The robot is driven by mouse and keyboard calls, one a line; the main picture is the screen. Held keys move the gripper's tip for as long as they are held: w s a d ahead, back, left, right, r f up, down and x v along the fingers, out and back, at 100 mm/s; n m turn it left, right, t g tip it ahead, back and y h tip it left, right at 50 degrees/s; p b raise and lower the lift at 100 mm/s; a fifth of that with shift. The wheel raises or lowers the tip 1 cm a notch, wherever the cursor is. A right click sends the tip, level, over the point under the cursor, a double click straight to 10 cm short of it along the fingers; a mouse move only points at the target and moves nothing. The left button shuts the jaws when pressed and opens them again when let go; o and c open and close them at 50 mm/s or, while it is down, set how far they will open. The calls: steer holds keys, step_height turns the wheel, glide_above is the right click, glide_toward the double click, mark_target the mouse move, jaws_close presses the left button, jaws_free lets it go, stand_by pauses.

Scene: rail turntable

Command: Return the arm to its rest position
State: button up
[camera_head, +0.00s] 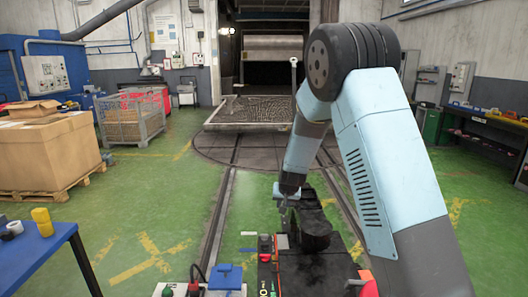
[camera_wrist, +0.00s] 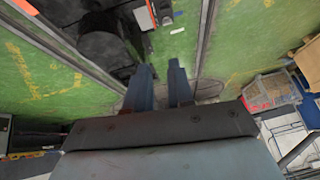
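My gripper (camera_head: 283,208) hangs low at the end of my bent blue-grey arm, just left of a dark black machine part on my own body. In the wrist view, the two dark blue fingers of my gripper (camera_wrist: 161,72) stand apart with a clear gap between them. Nothing shows between the fingers. My arm rises from the lower right, bends at the large black joint near the top and comes down to the gripper.
A rail track runs to a turntable (camera_head: 258,150) ahead, with a flat metal platform (camera_head: 250,112) at the doorway. A large box on a pallet (camera_head: 45,153), a mesh crate (camera_head: 130,122) and a blue table (camera_head: 35,250) stand left. Shelves (camera_head: 485,135) line the right wall. Green floor between is clear.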

steer(key=s+d+r+y, duration=0.1)
steer(key=s+d+r, duration=0.3)
steer(key=s+r, duration=0.6)
steer(key=s+d+r, duration=0.5)
steer(key=s+r, duration=0.2)
steer(key=r, duration=0.4)
steer(key=s+d+r, duration=0.2)
steer(key=s, duration=0.6)
steer(key=s+d+r+h, duration=0.1)
steer(key=s+d+r, duration=0.1)
steer(key=s, duration=0.7)
steer(key=s+d+r+h, duration=0.1)
steer(key=s+d+r, duration=0.1)
steer(key=s, duration=0.7)
steer(key=shift+d+n+g, duration=0.3)
steer(key=shift+d, duration=0.35)
